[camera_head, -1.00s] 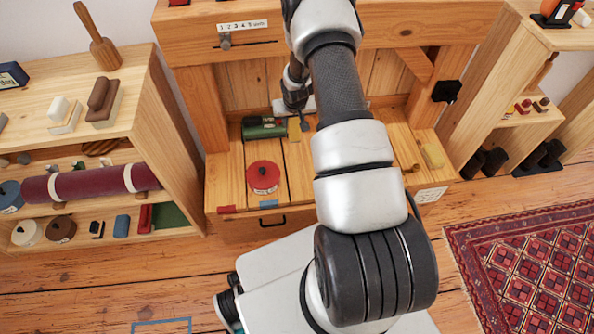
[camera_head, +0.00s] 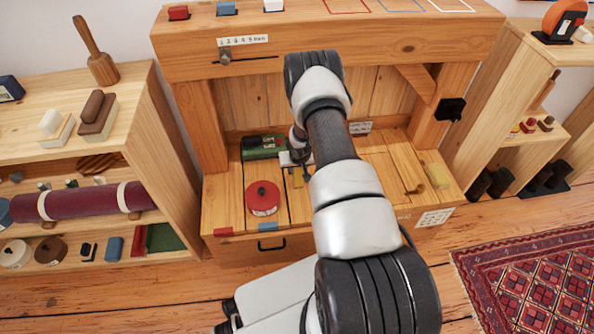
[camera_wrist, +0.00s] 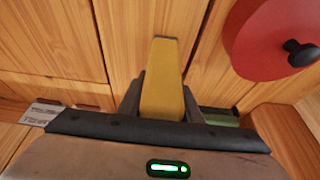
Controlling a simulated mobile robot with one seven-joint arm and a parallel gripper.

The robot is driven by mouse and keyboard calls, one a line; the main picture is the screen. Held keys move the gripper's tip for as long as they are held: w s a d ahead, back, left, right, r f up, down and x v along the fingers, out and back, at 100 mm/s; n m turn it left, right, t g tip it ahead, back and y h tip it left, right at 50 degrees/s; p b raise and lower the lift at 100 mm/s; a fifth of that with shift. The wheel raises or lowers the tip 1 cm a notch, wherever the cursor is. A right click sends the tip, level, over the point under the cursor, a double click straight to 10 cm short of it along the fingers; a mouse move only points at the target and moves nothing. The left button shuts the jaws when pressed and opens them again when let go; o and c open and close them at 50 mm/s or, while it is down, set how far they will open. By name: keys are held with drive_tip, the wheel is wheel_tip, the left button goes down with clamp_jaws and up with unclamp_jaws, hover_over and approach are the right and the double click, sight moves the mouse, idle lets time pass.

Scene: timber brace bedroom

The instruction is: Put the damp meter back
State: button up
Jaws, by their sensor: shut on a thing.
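My gripper (camera_wrist: 163,90) is shut on a yellow, tapered block (camera_wrist: 161,65), which may be the damp meter; no marking on it can be read. Its free end sticks out between the two dark fingers, above the bench boards (camera_wrist: 60,38). In the head view the yellow piece (camera_head: 298,178) shows only as a small bit left of my forearm, behind and right of the red round tin (camera_head: 262,197). The tin also shows at the upper right of the wrist view (camera_wrist: 262,45). My arm hides much of the bench's middle.
A green cylinder-like thing (camera_head: 262,147) lies at the bench's back left. The upper ledge (camera_head: 300,12) bears coloured blocks and outlined squares. Shelves (camera_head: 150,120) stand left and right.

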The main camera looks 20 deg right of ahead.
drive_tip(key=shift+f, duration=0.1)
drive_tip(key=o, duration=1.2)
drive_tip(key=shift+c, duration=0.2)
